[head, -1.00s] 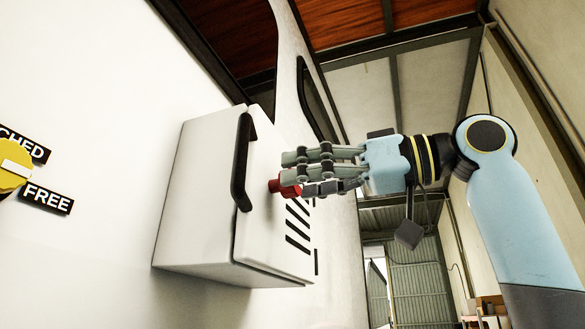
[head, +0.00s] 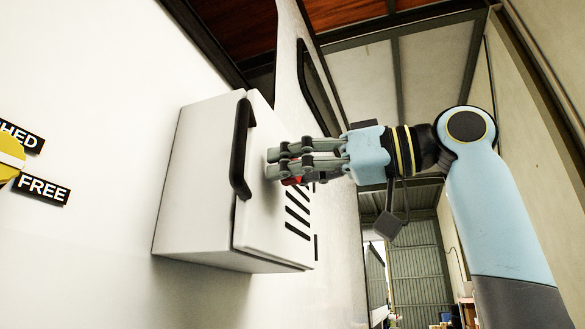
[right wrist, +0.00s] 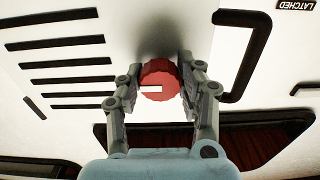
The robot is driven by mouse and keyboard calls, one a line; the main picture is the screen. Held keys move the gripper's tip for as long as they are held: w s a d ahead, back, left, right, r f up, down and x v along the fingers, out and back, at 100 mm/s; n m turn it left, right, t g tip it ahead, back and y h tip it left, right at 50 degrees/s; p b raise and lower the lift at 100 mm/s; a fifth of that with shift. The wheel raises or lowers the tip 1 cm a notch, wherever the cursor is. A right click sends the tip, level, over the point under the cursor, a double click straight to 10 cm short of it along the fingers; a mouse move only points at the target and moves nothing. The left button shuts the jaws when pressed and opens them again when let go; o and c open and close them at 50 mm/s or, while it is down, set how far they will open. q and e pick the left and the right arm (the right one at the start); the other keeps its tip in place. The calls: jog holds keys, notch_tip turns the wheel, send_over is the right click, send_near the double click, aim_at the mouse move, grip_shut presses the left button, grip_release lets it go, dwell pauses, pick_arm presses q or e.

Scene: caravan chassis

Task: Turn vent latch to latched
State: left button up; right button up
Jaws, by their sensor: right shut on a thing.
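A red round knob (head: 291,181) with a white mark sits on the slotted door of a white wall box. In the right wrist view the knob (right wrist: 160,80) lies between my fingers, its white mark pointing left. My right gripper (head: 274,168) is shut on this knob, and its fingers hide most of it in the head view. A yellow dial (head: 10,160) with a pale bar is cut off at the left edge, beside a partly cut label ending in "HED" (head: 22,136) and a "FREE" label (head: 42,189). My left gripper is out of view.
The white box (head: 195,190) stands out from the white wall. Its black handle (head: 241,150) is just left of my right fingers, and dark slots (head: 298,215) lie below them. A "LATCHED" label (right wrist: 297,5) shows in the wrist view's corner.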

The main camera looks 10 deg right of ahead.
jog(key=shift+n, duration=0.3)
jog(key=n+b, duration=0.3)
jog(key=shift+f+n, duration=0.1)
jog(key=shift+n, duration=0.3)
jog(key=n+b, duration=0.3)
jog(key=n, duration=0.2)
jog(key=n+b, duration=0.2)
jog(key=n, duration=0.2)
jog(key=shift+n, duration=0.4)
jog(key=shift+n+b, duration=0.95)
jog(key=shift+n, duration=0.95)
jog(key=o, duration=1.2)
